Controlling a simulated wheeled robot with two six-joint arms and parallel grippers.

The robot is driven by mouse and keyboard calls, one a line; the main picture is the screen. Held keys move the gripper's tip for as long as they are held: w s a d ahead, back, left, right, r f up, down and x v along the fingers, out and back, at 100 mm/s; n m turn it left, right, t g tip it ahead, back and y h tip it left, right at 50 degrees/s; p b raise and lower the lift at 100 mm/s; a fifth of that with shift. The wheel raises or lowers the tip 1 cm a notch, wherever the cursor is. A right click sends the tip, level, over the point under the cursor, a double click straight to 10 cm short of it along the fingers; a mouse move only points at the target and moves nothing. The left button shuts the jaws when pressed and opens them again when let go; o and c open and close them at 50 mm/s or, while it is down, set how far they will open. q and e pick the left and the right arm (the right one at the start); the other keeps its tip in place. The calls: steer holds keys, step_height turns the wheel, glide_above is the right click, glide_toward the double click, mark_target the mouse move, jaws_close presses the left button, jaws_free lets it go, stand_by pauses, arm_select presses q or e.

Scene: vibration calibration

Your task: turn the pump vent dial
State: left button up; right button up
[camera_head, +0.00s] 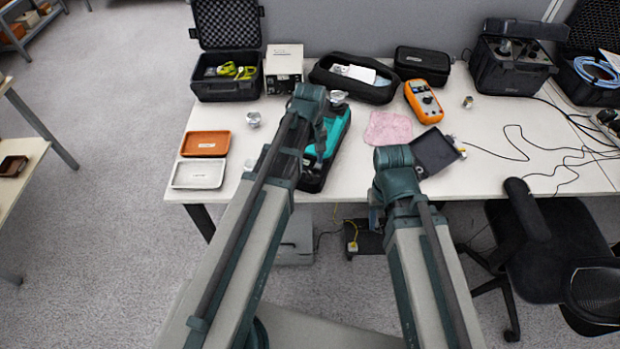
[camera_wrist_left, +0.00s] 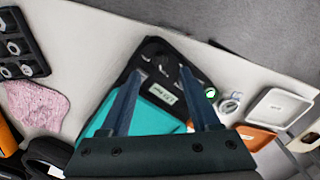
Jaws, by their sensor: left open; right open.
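The pump is a teal and black case (camera_head: 334,135) on the table, partly hidden by my left arm. In the left wrist view its black panel (camera_wrist_left: 140,62) carries dark knobs, one of them (camera_wrist_left: 163,63) between my fingertips in the picture. I cannot tell which knob is the vent dial. My left gripper (camera_wrist_left: 162,72) is open and empty over the panel, fingers apart; contact cannot be told. In the head view this gripper (camera_head: 322,158) is over the pump. My right gripper (camera_head: 377,215) is at the table's front edge, its fingers mostly hidden, apart from any object.
An orange tray (camera_head: 205,143) and a white tray (camera_head: 198,174) lie left of the pump. A pink cloth (camera_head: 388,130), a dark foam tray (camera_head: 433,153) and an orange meter (camera_head: 423,101) lie to its right. Open and closed cases line the back. A chair (camera_head: 555,240) stands at front right.

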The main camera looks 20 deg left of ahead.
mark_target(310, 173)
arm_select(q)
step_height(310, 173, down, 6)
steer(key=b, duration=0.4)
steer(key=shift+r+b, duration=0.15)
steer(key=shift+b, duration=0.15)
steer(key=shift+r, duration=0.1)
jaws_close()
